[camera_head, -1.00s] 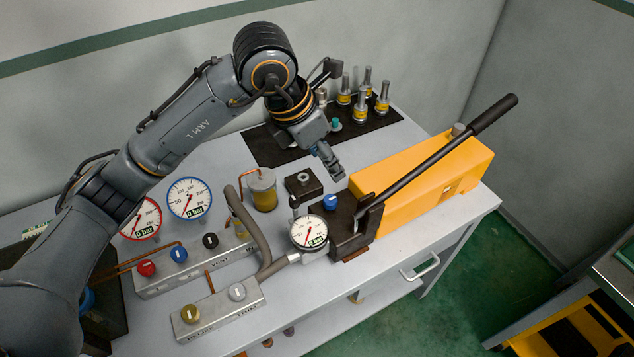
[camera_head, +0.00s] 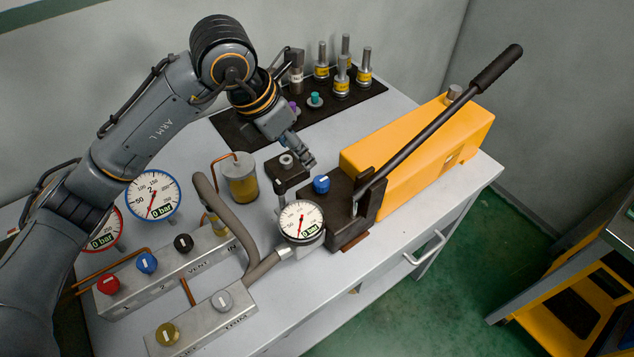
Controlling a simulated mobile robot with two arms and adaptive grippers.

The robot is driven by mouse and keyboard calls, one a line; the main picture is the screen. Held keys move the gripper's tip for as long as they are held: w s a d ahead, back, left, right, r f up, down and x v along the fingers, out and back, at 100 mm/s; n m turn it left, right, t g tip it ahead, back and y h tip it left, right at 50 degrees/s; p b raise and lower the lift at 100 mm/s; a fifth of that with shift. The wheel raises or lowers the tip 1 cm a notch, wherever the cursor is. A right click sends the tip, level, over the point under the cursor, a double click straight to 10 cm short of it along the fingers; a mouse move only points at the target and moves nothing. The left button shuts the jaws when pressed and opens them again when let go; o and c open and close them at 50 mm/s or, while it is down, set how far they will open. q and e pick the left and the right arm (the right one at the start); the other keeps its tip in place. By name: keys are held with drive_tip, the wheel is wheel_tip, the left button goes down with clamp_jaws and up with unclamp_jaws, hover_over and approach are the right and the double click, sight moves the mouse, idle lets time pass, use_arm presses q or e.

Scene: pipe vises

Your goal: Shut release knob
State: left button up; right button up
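A blue knob (camera_head: 321,184) with a small pale mark sits on the black block (camera_head: 345,200) at the front of the orange hand pump (camera_head: 410,160); it appears to be the release knob, though I see no label on it. My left gripper (camera_head: 309,160) points down just behind and above this knob, with a small visible gap. Its fingers look close together, but I cannot tell whether they are shut. A round gauge (camera_head: 300,221) stands in front of the knob, its face towards me. My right gripper is not in view.
The pump's long black-gripped lever (camera_head: 440,120) slopes up to the right. Left are a valve manifold (camera_head: 170,270) with red, blue and black knobs, a lower block (camera_head: 200,320) with gold and grey knobs, and a grey hose (camera_head: 230,215). Several metal fittings stand on a black mat (camera_head: 310,122).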

sight(320, 181)
use_arm(q)
drive_tip(key=p+x, duration=0.3)
drive_tip(key=x, duration=0.9)
drive_tip(key=shift+d+f, duration=0.15)
drive_tip(key=shift+f, duration=0.1)
drive_tip(key=shift+f+p, duration=0.3)
drive_tip(key=shift+f, duration=0.05)
drive_tip(key=shift+w, duration=0.1)
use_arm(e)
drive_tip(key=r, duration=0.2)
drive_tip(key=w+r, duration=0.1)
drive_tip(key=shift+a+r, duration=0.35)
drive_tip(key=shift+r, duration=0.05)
use_arm(q)
drive_tip(key=shift+c, duration=0.4)
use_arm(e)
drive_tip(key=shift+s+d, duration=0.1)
use_arm(q)
drive_tip(key=c, duration=1.1)
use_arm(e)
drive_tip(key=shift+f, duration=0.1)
